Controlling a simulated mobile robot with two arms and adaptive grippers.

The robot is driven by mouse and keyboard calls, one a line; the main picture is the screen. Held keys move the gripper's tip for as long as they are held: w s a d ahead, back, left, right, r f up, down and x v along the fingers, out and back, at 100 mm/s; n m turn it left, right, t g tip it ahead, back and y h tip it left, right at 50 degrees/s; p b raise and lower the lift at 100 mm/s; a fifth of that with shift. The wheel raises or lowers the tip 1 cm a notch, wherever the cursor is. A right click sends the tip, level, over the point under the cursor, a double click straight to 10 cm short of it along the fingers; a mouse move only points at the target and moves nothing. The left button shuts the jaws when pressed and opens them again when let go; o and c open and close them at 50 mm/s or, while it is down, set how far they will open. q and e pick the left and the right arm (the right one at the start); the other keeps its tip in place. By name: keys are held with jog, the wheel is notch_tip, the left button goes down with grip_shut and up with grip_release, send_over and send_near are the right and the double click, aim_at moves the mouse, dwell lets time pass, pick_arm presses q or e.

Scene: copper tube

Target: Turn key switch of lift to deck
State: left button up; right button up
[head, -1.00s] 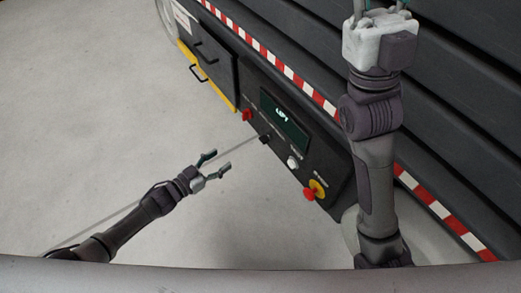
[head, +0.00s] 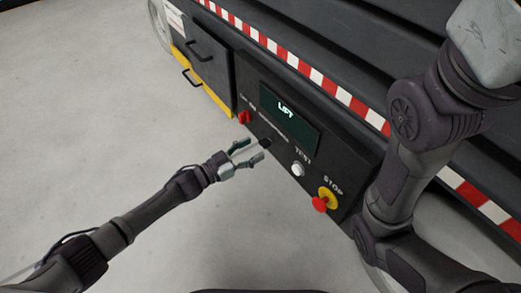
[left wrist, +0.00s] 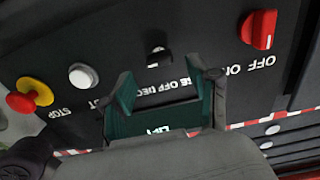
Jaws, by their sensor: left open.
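The key switch (left wrist: 158,57) is a small dark knob with a light part on the black lift control panel (left wrist: 110,30). It shows in the left wrist view above upside-down lettering partly reading "OFF DEC", and in the head view (head: 265,142) it is small and partly hidden near my fingers. My left gripper (head: 253,149) is open and empty, close in front of the key switch. In the left wrist view its two fingers (left wrist: 163,78) stand to either side, below the switch in the picture. I cannot tell whether they touch anything. My right gripper is out of view.
The panel also has a red knob (head: 244,117) by "ON" and "OFF", a display (head: 290,112) reading "LIFT", a white TEST button (head: 297,169) and a red STOP button (head: 320,203) on yellow. My right arm rises at the right. Grey floor at left is clear.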

aim_at(261, 146)
pick_arm(q)
jog(key=shift+b+x, duration=0.7)
jog(key=shift+x, duration=1.15)
grip_shut()
jog(key=shift+m, duration=0.4)
jog(key=m+p, duration=0.1)
jog(key=m, duration=0.1)
jog(key=shift+m, duration=0.3)
jog(key=m, duration=0.5)
jog(key=shift+s+d+p, duration=0.1)
jog(key=shift+s+p, duration=0.05)
jog(key=shift+p, duration=0.15)
jog(key=shift+m, duration=0.4)
